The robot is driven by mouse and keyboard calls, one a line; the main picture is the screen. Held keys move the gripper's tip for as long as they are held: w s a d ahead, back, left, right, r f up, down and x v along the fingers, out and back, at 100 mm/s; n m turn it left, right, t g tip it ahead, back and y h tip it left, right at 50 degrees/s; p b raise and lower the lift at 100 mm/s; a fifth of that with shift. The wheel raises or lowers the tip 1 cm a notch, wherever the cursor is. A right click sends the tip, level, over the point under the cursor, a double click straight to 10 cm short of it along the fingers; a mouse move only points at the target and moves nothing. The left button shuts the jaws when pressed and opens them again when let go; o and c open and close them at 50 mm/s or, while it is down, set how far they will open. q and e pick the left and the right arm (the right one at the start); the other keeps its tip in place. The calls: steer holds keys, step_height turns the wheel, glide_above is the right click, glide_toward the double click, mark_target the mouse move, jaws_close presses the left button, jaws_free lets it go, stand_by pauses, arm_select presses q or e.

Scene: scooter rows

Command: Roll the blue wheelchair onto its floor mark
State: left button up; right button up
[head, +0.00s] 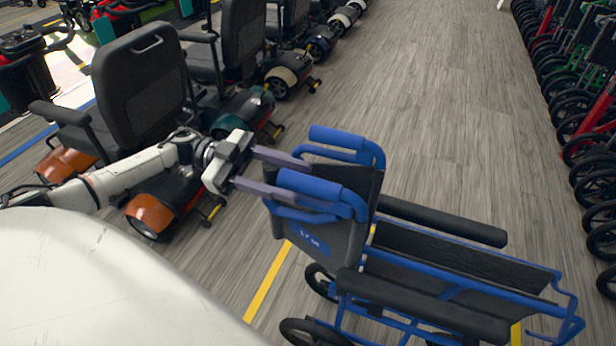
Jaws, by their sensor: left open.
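The blue wheelchair (318,238) stands at the lower right in the head view, its black backrest and blue push handles toward my left arm and its seat toward the lower right. My left gripper (302,180) is open at the near push handle (318,187). Its two fingers appear to lie on either side of that handle; contact cannot be told. The far push handle (336,138) is free. Yellow floor lines (268,283) show beside and under the wheelchair; the chair hides much of them. My right gripper is not in view.
A row of mobility scooters (142,85) stands along the left, close to my left arm. Folded wheelchairs or walkers with red and green frames (603,100) line the right edge. The wood-look aisle (440,90) between them is clear.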

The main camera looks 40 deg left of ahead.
mark_target(307, 184)
arm_select(q)
steer(key=shift+x, duration=1.9)
jaws_close()
steer(key=b+v, duration=0.2)
steer(key=v, duration=0.7)
steer(key=shift+a+f, duration=0.15)
steer(key=shift+a, duration=0.3)
